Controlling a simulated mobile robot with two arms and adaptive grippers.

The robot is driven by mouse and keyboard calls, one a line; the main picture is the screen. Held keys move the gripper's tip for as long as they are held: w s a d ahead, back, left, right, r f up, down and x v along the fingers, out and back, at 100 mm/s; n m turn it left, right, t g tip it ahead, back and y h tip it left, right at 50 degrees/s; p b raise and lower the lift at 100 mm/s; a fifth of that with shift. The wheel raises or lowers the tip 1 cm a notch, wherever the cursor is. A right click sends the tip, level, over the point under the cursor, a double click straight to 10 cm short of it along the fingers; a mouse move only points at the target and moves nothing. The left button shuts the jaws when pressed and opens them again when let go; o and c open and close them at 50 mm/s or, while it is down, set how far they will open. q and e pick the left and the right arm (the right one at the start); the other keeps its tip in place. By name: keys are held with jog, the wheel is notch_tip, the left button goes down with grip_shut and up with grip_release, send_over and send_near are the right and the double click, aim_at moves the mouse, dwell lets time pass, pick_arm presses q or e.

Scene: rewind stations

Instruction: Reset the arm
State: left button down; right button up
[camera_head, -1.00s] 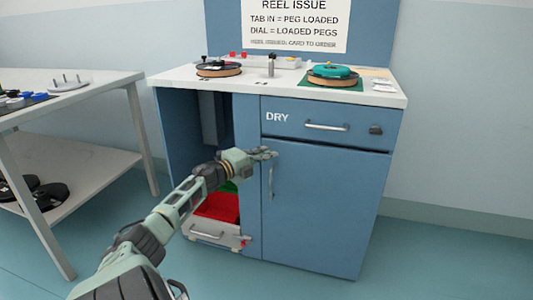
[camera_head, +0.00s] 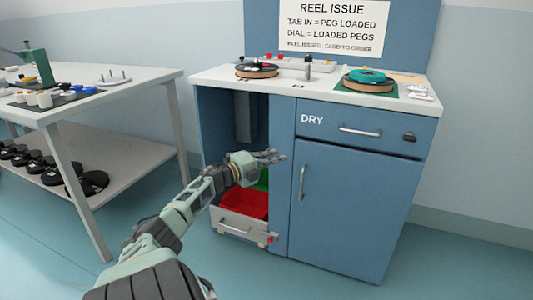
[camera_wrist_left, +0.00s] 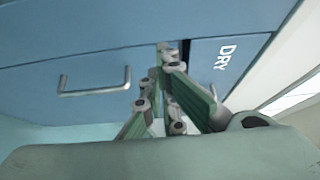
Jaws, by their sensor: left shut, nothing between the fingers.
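My left arm reaches in from the bottom left of the head view. Its gripper (camera_head: 276,156) is shut and empty, in front of the blue cabinet (camera_head: 345,215) near the upper part of its open left bay. In the left wrist view the closed fingers (camera_wrist_left: 168,62) point toward the blue cabinet front. The door handle (camera_wrist_left: 95,82) and the DRY lettering show there, apart from the fingers. My right gripper is not in view.
A low drawer (camera_head: 230,225) with red and green bins sits in the open bay below my gripper. Reels (camera_head: 369,80) stand on the white countertop (camera_head: 310,88). A side table (camera_head: 130,75) with black reels below stands at left. The floor in front is clear.

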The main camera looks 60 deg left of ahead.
pick_arm(q)
jog(key=shift+s+a, duration=0.9)
jog(key=shift+s, duration=0.25)
